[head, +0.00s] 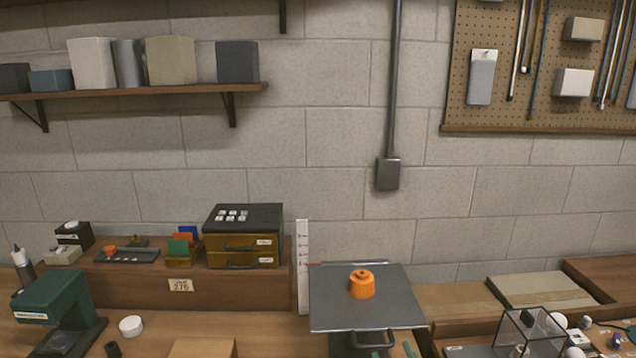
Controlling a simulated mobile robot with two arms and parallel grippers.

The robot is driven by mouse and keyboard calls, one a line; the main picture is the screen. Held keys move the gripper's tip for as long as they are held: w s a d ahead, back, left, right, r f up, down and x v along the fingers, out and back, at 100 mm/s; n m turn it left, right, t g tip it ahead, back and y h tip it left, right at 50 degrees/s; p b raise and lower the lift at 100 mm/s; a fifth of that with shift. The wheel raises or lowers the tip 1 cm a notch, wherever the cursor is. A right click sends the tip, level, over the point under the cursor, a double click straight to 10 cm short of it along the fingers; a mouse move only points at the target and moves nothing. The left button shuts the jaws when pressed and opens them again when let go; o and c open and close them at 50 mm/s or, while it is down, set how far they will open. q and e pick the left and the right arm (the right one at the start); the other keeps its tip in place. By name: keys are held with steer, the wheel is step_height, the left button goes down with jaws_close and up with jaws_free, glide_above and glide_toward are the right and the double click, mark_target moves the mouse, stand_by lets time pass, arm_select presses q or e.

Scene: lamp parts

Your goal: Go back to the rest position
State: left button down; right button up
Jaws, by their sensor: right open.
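An orange part (361,285) with a small knob on top stands upright on a grey plate (335,312) at the bottom centre. A dark handle (340,341) shows at the plate's front edge. My right gripper (392,351) shows only as two green fingertips at the bottom edge, in front of the plate. The tips are apart, with nothing seen between them, and clear of the orange part. The rest of this gripper is cut off by the frame. My left gripper is not in view.
A dark green machine (48,300) stands at lower left, near a white round cap (131,326). A two-drawer box (242,243) sits on the raised shelf. A white ruler (302,260) stands left of the plate. A clear box (527,332) and small parts lie at lower right.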

steer(key=s+d+f+m+g+h, duration=0.1)
steer(key=s+d+f+g, duration=0.3)
steer(key=f, duration=0.3)
steer(key=s+d+f+m+g+h, duration=0.1)
steer(key=s+d+f+m+g, duration=0.15)
steer(key=s+f, duration=0.4)
steer(key=s+f+g+y, duration=0.1)
steer(key=s+f+g, duration=0.25)
steer(key=s, duration=0.45)
steer(key=s+f+g, duration=0.3)
steer(key=s+g, duration=0.1)
steer(key=s, duration=0.3)
step_height(320, 180, down, 26)
steer(key=s, duration=0.2)
steer(key=s+d+f+g, duration=0.2)
steer(key=s+d+f, duration=0.1)
steer(key=s+f, duration=1.2)
steer(key=shift+s+d+f+n, duration=0.2)
steer(key=shift+s+f+n, duration=0.25)
steer(key=shift+s, duration=0.4)
